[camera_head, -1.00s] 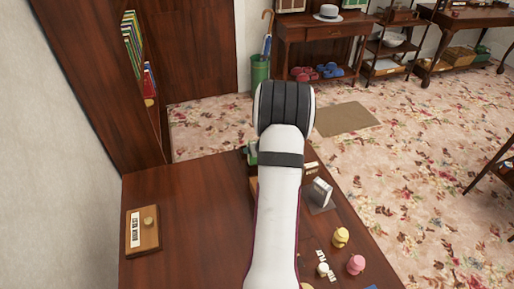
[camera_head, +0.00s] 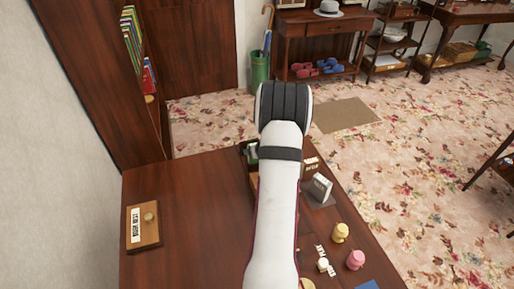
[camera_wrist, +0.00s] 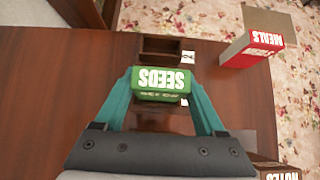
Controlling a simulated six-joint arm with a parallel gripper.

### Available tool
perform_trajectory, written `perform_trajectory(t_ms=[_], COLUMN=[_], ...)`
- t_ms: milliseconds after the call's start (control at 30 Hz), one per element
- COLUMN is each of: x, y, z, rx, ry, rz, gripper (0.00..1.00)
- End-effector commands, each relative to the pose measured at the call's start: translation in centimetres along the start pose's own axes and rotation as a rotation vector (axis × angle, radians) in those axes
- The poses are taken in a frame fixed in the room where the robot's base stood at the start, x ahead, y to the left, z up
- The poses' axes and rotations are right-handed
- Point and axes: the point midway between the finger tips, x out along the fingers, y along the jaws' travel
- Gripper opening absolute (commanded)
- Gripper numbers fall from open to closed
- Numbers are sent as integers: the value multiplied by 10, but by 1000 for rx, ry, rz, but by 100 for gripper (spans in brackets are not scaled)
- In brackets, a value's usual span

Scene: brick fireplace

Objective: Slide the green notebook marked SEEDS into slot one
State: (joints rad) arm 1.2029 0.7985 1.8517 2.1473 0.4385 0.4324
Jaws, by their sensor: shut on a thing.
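In the wrist view my gripper (camera_wrist: 160,80) has teal fingers shut on the green notebook (camera_wrist: 165,78), one on each side. The white word SEEDS faces the camera, upside down. A dark wooden rack (camera_wrist: 158,43) lies below and beyond the notebook. One open compartment shows with a white tag reading 2 beside it. Another compartment lies under the notebook, mostly hidden, with its tag partly covered. I cannot tell whether the notebook is inside it or above it. In the head view my arm hides the gripper and most of the rack.
An item marked NOTES (camera_wrist: 278,175) shows at the lower right. A wooden board (camera_head: 143,227) lies at the left; yellow (camera_head: 340,233) and pink (camera_head: 355,260) pieces stand at the right. The table's left side is mostly clear.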

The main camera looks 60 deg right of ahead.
Motion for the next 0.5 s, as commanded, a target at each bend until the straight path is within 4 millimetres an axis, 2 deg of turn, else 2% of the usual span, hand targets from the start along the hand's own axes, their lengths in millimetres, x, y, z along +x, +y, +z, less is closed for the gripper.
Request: perform_trajectory(t_ms=[500], x=[9], y=[0], z=[-9], rx=[0], ry=[0], rz=[0], gripper=[15])
